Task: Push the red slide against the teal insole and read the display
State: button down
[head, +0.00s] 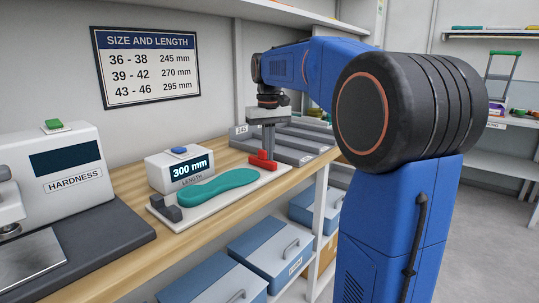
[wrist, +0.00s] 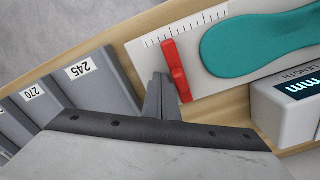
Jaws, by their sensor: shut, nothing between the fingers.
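The teal insole (head: 218,187) lies flat on the white measuring board (head: 200,217), its left end near a dark grey block (head: 166,204). The red slide (head: 262,163) stands on the board beyond the insole's right end. In the wrist view, a narrow gap separates the red slide (wrist: 177,71) from the insole (wrist: 262,42). The length display (head: 190,169) reads 300 mm. My gripper (head: 268,148) is shut and empty, pointing down. Its fingertips (wrist: 160,80) are right beside the slide, on the side away from the insole. I cannot tell if they touch it.
Grey trays (head: 290,145) labelled with sizes, including 245 and 270 (wrist: 38,92), stand behind my gripper. A hardness tester (head: 62,165) stands at the left. A wall chart (head: 148,65) pairs 36-38 with 245 mm, 39-42 with 270 mm, 43-46 with 295 mm.

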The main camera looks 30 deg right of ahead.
aim_at(259, 169)
jog(key=shift+s+a, duration=0.35)
jog(key=shift+a, duration=0.55)
jog(key=shift+s+a, duration=0.3)
jog(key=shift+a, duration=0.65)
jog(key=shift+s+a, duration=0.35)
jog(key=shift+a, duration=0.55)
dwell(2.1)
jog(key=shift+w+d, duration=0.2)
jog(key=shift+d, duration=0.4)
notch_tip(259, 169, up, 9)
dwell(1.3)
dwell(0.5)
